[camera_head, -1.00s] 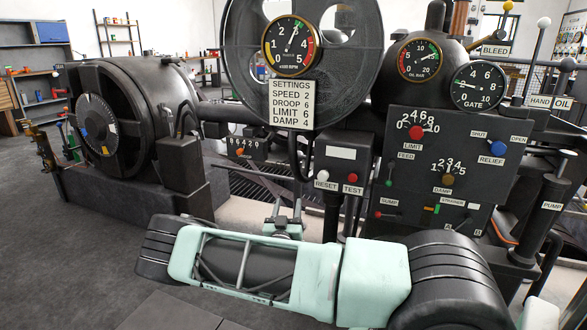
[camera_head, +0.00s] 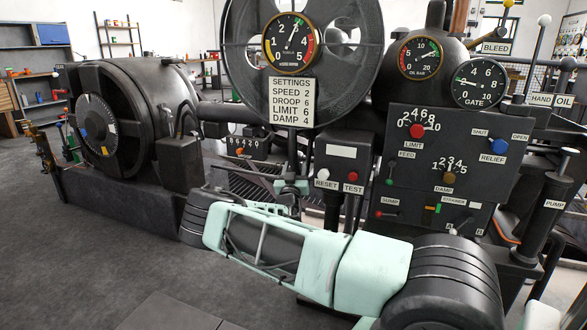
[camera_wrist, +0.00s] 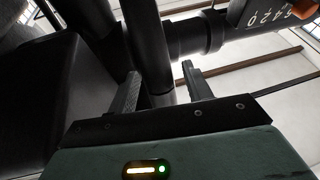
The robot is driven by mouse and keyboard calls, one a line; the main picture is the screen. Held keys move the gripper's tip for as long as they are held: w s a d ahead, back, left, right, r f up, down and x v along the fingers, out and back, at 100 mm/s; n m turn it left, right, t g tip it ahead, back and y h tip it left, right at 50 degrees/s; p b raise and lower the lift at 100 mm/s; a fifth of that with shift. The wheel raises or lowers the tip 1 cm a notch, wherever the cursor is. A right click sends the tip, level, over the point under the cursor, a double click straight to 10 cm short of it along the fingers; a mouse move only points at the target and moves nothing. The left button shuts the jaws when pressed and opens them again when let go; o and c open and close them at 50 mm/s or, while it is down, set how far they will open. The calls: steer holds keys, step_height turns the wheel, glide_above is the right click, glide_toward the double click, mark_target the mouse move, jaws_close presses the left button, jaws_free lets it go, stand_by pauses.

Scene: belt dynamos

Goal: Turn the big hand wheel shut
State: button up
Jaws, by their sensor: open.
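A large dark wheel (camera_head: 366,85) with broad openings stands upright at the top centre of the head view, behind a gauge and the settings plate. I cannot tell for sure that it is the big hand wheel. My gripper (camera_head: 291,186) is small in the head view, below the plate and partly behind my forearm. In the wrist view its two fingers (camera_wrist: 160,88) are open, with a dark round bar (camera_wrist: 149,45) showing between or beyond them. Whether they touch the bar is unclear.
A number scale with an orange pointer (camera_head: 240,151) is left of my gripper. The control panel (camera_head: 400,160) with knobs and levers stands to the right. A reset and test box (camera_head: 342,155) is close by. A big dark machine (camera_head: 150,90) fills the left; floor before it is clear.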

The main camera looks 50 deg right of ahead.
mark_target(292, 148)
steer(key=shift+d, duration=0.1)
jaws_close()
steer(key=r+p, duration=0.2)
steer(key=p, duration=0.1)
steer(key=a+r+g+y+p, duration=0.1)
steer(key=r+p, duration=0.2)
steer(key=p, duration=0.1)
steer(key=s+a+r+m+g+y+p, duration=0.1)
steer(key=r+p, duration=0.1)
steer(key=p, duration=0.1)
steer(key=shift+a+r+p, duration=0.2)
steer(key=shift+r+p, duration=0.1)
steer(key=shift+r, duration=0.05)
steer(key=shift+s+a+r+g+y+p, duration=0.15)
steer(key=shift+r+g+y+p, duration=0.25)
steer(key=shift+r+y+p, duration=0.55)
steer(key=shift+a+f+h, duration=0.1)
steer(key=shift+f+h, duration=0.15)
jaws_free()
steer(key=shift+f, duration=0.1)
steer(key=v, duration=1.7)
steer(key=shift+a, duration=0.3)
